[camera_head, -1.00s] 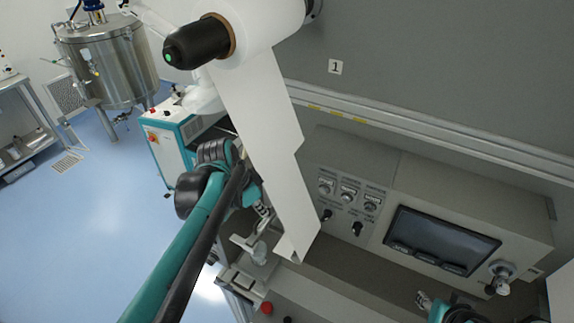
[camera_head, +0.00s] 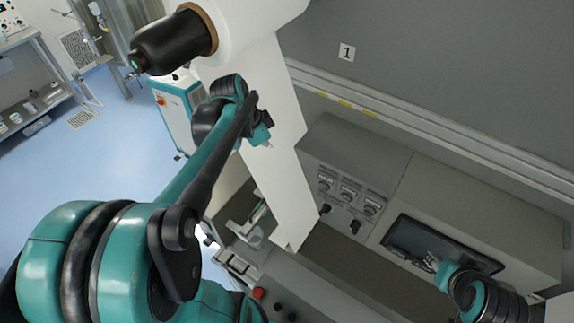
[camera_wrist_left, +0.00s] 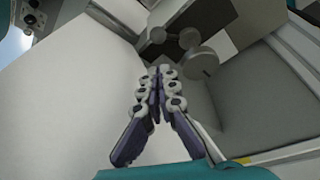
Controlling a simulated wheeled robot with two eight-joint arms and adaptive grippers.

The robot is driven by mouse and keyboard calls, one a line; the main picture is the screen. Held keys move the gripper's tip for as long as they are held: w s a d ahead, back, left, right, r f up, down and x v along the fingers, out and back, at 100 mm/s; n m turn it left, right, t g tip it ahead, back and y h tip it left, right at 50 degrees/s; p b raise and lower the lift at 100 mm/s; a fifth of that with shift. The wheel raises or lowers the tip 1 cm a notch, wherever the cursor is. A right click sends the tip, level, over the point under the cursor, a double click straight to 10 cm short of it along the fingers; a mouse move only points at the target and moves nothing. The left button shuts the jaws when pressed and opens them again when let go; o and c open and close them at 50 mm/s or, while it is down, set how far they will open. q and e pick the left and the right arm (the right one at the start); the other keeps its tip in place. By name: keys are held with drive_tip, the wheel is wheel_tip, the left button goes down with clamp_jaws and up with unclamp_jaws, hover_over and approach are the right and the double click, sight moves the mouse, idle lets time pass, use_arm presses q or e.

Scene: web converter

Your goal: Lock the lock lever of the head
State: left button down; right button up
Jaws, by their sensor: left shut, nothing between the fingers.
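A grey part with a round knob (camera_head: 248,236), which looks like the lock lever, stands on the machine's front left, beside the lower end of the white web (camera_head: 270,140). In the left wrist view a rounded grey knob (camera_wrist_left: 203,62) and small discs show beyond my fingers; I cannot tell whether the lever is locked. My left gripper (camera_head: 267,140) is in front of the web, above the lever and apart from it. Its fingers (camera_wrist_left: 155,75) are together and empty in the wrist view. My right gripper (camera_head: 430,264) is over the screen, its fingers too small to read.
The black roll end (camera_head: 172,45) is above my left wrist. The control panel has several knobs (camera_head: 348,190) and a dark screen (camera_head: 400,235). A red button (camera_head: 258,293) sits at the front edge. Blue floor (camera_head: 50,170) is open at left.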

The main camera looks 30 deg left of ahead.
sight(278, 168)
use_arm(q)
drive_tip(key=x, duration=1)
drive_tip(key=shift+w, duration=0.1)
